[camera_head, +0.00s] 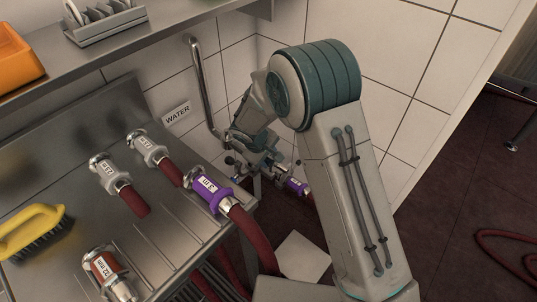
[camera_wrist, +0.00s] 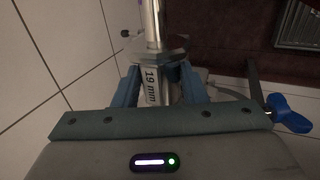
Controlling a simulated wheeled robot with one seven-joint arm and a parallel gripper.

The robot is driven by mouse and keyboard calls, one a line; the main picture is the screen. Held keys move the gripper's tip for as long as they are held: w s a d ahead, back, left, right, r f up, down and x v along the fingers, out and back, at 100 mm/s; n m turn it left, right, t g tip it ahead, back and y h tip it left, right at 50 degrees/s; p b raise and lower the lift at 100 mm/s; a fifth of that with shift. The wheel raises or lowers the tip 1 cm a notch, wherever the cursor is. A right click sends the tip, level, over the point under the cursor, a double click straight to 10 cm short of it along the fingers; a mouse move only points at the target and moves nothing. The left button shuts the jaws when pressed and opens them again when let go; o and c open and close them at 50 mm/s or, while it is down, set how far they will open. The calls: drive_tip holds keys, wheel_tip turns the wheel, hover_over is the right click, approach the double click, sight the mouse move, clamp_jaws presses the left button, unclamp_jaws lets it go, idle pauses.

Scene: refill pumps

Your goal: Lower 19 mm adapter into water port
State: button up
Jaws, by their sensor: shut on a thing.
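My gripper (camera_wrist: 155,88) has blue fingers on either side of the 19 mm adapter and is shut on it. The adapter's white label (camera_wrist: 151,87) reads "19 mm" in the wrist view. A metal collar and a shiny metal tube (camera_wrist: 151,22) lie beyond the label; I cannot tell whether the tube is all part of the adapter. In the head view my gripper (camera_head: 257,160) is by the wall, beyond the counter's right end, below and right of the WATER sign (camera_head: 177,113). The adapter is mostly hidden there. I cannot make out the water port's opening.
A metal pipe (camera_head: 203,85) runs down the wall left of my gripper. A purple hose coupling (camera_head: 297,187) is close on its right. Several hose couplings, one purple (camera_head: 207,190), lie on the steel counter, with a yellow brush (camera_head: 33,232). A blue handle (camera_wrist: 292,115) is nearby.

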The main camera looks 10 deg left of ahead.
sight(268, 175)
drive_tip(key=shift+f+b, duration=2.05)
drive_tip(key=shift+f, duration=0.35)
drive_tip(key=shift+f+b, duration=0.15)
drive_tip(key=shift+b, duration=0.15)
drive_tip(key=o, duration=1.2)
drive_tip(key=shift+o, duration=0.2)
drive_tip(key=p+v, duration=0.1)
drive_tip(key=v, duration=1.3)
drive_tip(key=shift+d, duration=0.15)
